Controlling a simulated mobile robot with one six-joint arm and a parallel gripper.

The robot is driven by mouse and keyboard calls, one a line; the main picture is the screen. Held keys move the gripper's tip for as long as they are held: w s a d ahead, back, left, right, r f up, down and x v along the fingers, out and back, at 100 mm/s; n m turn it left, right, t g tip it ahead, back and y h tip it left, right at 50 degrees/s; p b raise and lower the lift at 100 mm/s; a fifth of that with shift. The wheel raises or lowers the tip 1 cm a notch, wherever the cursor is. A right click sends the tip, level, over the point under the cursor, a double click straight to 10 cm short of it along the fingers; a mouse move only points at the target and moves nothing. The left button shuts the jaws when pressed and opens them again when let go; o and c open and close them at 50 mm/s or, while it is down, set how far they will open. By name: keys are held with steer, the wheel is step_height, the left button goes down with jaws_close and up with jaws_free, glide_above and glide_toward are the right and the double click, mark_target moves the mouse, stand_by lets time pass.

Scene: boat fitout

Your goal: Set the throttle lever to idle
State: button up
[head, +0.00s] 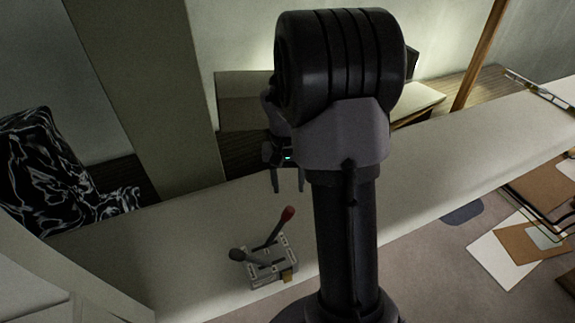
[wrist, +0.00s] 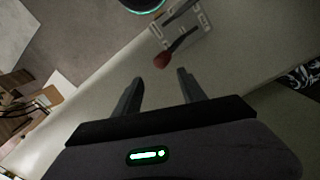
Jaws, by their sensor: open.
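The throttle box (head: 272,272) is a small grey unit on the pale counter, with two levers. One lever has a red knob (head: 288,213) and leans up and to the right in the head view. The other has a black knob (head: 236,254) and leans to the left. My gripper (head: 288,190) is above the counter, behind the box, open and empty. In the wrist view my gripper (wrist: 160,75) has its fingers apart, with the red knob (wrist: 161,61) just beyond the fingertips, not touching. The box (wrist: 190,22) is at the top there.
The pale counter (head: 190,235) runs diagonally across the scene. Papers and a brown folder (head: 530,240) lie at the right. A level-like tool (head: 540,88) lies on the counter's far right end. A dark patterned seat (head: 55,165) stands at the left. A wide post (head: 150,90) rises behind the counter.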

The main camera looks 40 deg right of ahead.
steer(key=r, duration=0.5)
steer(key=shift+w+p, duration=0.2)
steer(key=shift+p, duration=0.2)
steer(key=shift+a+r, duration=0.1)
steer(key=shift+a, duration=0.05)
